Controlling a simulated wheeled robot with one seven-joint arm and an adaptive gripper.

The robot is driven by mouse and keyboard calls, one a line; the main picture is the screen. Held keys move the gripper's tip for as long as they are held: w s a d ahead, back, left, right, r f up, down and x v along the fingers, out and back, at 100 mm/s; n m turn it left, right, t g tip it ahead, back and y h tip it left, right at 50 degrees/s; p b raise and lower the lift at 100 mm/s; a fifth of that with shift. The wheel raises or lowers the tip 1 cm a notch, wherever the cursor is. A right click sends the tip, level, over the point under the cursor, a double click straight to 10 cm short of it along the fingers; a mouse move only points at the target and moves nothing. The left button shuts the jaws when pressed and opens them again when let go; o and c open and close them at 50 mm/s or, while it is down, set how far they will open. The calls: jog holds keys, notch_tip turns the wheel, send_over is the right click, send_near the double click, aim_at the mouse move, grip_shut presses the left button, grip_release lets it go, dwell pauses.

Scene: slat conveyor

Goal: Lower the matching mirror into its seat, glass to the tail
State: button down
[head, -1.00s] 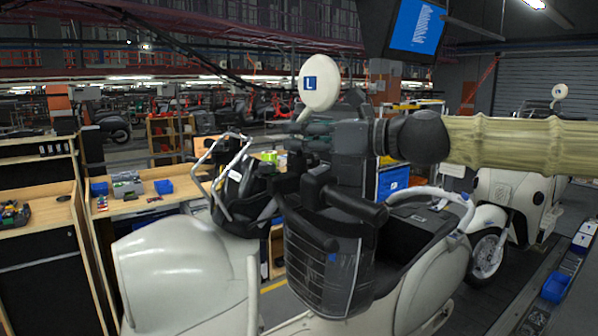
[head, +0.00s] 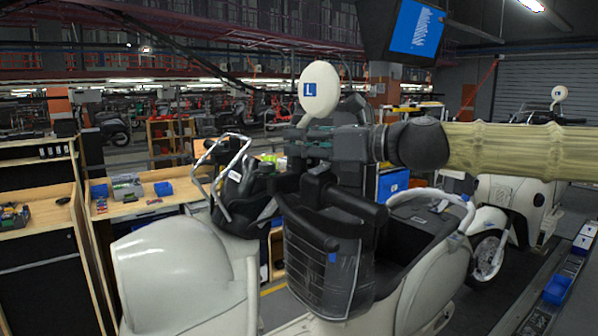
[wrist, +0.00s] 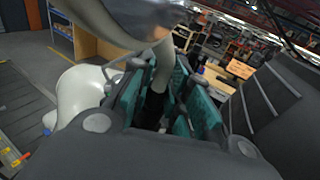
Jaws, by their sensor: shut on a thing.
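The cream round mirror (head: 319,87) with a blue L label is held up above the scooter's handlebar (head: 345,203). Its labelled shell faces my head camera, so the glass is hidden there. My gripper (head: 299,143) is shut on the mirror's stem below the head. In the wrist view the stem (wrist: 161,72) runs between the teal finger pads, and the mirror head fills the top with a shiny reflecting patch (wrist: 178,14). The cream scooter (head: 180,265) stands below. The mirror seat and the stem's lower end cannot be made out behind the gripper and dark parts.
A second cream scooter (head: 507,200) stands behind to the right, with a round mirror (head: 559,93) beside it. A workbench (head: 140,203) with blue bins is at the left. A monitor (head: 416,28) hangs above. A rail with blue trays (head: 558,288) runs along the right.

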jog(key=shift+s+f, duration=0.1)
jog(key=shift+f, duration=0.25)
dwell(0.4)
jog(key=c, duration=1.3)
grip_release()
jog(key=shift+s+a, duration=0.1)
jog(key=v, duration=1.2)
jog(key=shift+r, duration=0.2)
